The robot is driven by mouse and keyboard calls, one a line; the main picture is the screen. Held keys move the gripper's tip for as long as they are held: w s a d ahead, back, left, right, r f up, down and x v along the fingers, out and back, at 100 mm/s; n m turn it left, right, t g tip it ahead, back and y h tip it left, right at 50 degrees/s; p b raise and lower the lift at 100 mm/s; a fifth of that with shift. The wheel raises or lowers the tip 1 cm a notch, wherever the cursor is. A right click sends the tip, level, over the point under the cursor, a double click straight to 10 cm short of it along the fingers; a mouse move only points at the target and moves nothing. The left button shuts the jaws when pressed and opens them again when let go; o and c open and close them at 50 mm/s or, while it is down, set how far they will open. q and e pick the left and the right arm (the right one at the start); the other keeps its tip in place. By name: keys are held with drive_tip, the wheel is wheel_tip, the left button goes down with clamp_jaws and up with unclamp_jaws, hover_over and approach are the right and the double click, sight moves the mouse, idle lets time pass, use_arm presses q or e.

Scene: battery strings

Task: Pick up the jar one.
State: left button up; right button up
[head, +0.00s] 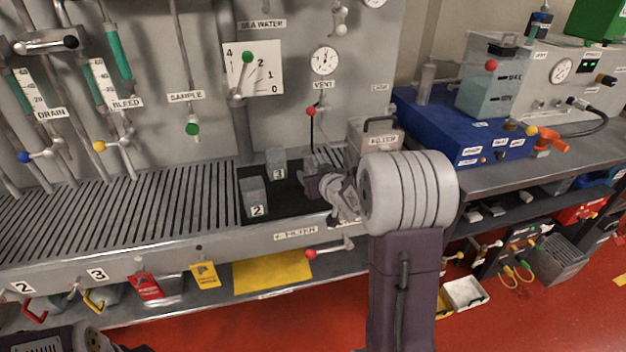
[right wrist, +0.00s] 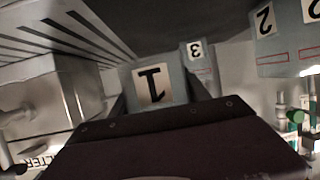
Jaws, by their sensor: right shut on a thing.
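Jar one (right wrist: 158,84), a grey block-like jar with a black 1 on a white label, sits between the fingers of my right gripper (right wrist: 158,100) in the right wrist view. The label appears upside down there. In the head view my right gripper (head: 318,184) is over the dark recess, and it and the wrist hide most of jar one. I cannot tell whether the jar still touches the recess floor. My left gripper is out of view; only part of my left arm shows at the bottom left.
Jar two (head: 254,197) and jar three (head: 276,163) stand in the dark recess (head: 285,205) left of my right gripper. A grey box with a dark handle (head: 378,138) is close behind my right wrist. The slatted grating (head: 120,215) to the left is clear.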

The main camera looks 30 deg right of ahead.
drive_tip(key=d+r+p+v, duration=0.1)
drive_tip(key=p+v, duration=0.3)
drive_tip(key=v, duration=0.8)
drive_tip(key=shift+d+r, duration=0.35)
drive_tip(key=shift+d, duration=0.2)
